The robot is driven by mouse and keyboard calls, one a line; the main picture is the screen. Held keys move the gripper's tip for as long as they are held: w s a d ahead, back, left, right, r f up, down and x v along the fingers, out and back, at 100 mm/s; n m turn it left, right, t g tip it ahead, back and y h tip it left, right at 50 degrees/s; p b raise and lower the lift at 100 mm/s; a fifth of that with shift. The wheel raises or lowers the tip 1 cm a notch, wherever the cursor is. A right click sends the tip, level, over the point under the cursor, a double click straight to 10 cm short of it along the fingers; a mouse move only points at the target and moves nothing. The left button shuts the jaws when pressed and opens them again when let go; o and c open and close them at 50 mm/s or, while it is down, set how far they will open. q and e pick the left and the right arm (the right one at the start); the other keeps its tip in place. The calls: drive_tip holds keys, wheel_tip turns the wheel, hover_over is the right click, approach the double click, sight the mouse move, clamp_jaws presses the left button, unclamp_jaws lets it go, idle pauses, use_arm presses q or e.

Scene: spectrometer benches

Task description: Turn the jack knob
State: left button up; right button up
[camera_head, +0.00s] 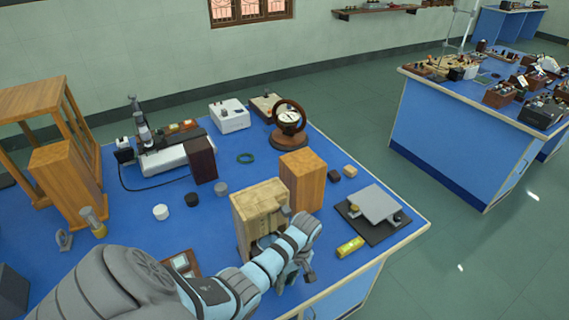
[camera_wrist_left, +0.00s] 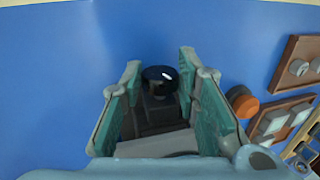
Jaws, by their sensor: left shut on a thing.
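My left gripper (camera_head: 296,272) hangs at the front of the bench beside a light wooden box (camera_head: 262,205), its forearm crossing in from the lower left. In the left wrist view its two fingers (camera_wrist_left: 160,72) stand on either side of a dark piece with a round black knob (camera_wrist_left: 160,75), and they are shut on it. I cannot tell whether this is the jack knob. A low device with a grey plate on a black base (camera_head: 375,202), perhaps the jack, stands at the bench's right corner, apart from the gripper. My right gripper is not in view.
A yellow block (camera_head: 350,247) lies near the front edge. A second wooden block (camera_head: 303,178) and a round dial instrument (camera_head: 289,122) stand behind. Small cylinders (camera_head: 161,212) stand to the left. Bare blue bench top shows between them.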

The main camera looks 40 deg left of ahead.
use_arm(q)
drive_tip(key=shift+w+f+g+y+b, duration=0.2)
drive_tip(key=shift+w+g+y+b, duration=0.1)
drive_tip(key=shift+g+b, duration=0.65)
drive_tip(key=shift+r+g+b, duration=0.1)
drive_tip(key=shift+g+b, duration=0.55)
drive_tip(key=shift+b, duration=0.2)
drive_tip(key=o, duration=1.2)
drive_tip(key=shift+c, duration=0.2)
drive_tip(key=shift+s, duration=0.1)
